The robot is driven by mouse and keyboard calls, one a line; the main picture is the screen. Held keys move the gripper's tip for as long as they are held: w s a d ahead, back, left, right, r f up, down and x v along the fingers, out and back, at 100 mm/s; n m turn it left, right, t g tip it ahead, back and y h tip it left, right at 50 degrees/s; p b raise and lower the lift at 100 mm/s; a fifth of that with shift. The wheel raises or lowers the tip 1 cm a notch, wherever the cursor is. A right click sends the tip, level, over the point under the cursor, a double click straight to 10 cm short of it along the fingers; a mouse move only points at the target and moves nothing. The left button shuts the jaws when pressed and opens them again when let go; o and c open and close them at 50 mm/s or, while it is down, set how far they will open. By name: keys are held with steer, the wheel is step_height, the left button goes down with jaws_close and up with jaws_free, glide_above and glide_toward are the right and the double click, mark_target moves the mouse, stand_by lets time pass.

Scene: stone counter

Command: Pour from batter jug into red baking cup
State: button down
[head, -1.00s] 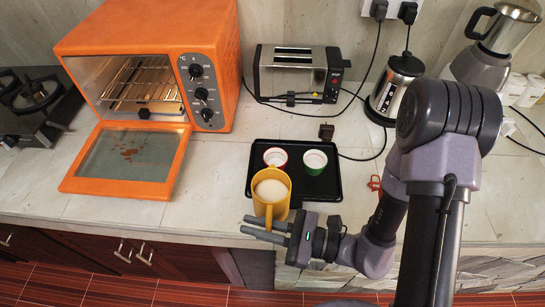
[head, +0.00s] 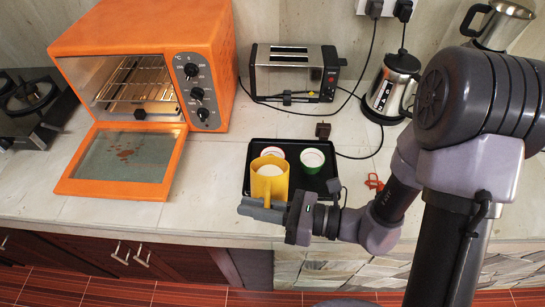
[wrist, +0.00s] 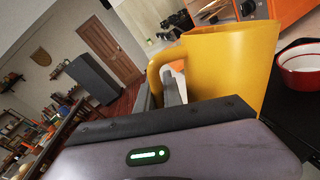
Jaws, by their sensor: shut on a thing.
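The yellow batter jug (head: 268,186) has pale batter showing at its mouth in the head view. It looks roughly upright, in front of the red baking cup (head: 279,153), and hides part of it. My gripper (head: 262,211) is shut on the jug's handle at the counter's front side. In the wrist view the jug (wrist: 232,65) stands large above my gripper (wrist: 168,95), handle to the left. The red cup (wrist: 300,67), with a white inside, shows at the right edge, apart from the jug. Whether the jug's base touches anything is hidden.
A green cup (head: 312,160) stands right of the red one on the black tray (head: 312,190). The orange oven (head: 150,55) has its door (head: 125,160) open at left. A toaster (head: 293,72) and kettle (head: 392,85) stand behind. Bare counter (head: 215,185) lies left of the tray.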

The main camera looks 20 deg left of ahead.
mark_target(266, 184)
steer(key=shift+w+r+m+p, duration=0.4)
steer(key=shift+r+p, duration=0.05)
steer(key=shift+p, duration=0.05)
steer(key=shift+w+a+r+m+g+h+p, duration=0.15)
steer(key=shift+w+r+m+p, duration=0.25)
steer(key=shift+p, duration=0.65)
steer(key=shift+w+a+r+m+g+h+p, duration=0.2)
steer(key=shift+w+m+p, duration=0.4)
steer(key=shift+p, duration=0.4)
stand_by(0.5)
steer(key=shift+w+a+r+m+p, duration=0.1)
steer(key=shift+w+r+m+p, duration=0.1)
steer(key=shift+w+m+p, duration=0.45)
steer(key=shift+w+r+m+p, duration=0.15)
steer(key=shift+m+p, duration=0.1)
steer(key=shift+p, duration=0.65)
stand_by(1.8)
steer(key=shift+s+f, duration=0.1)
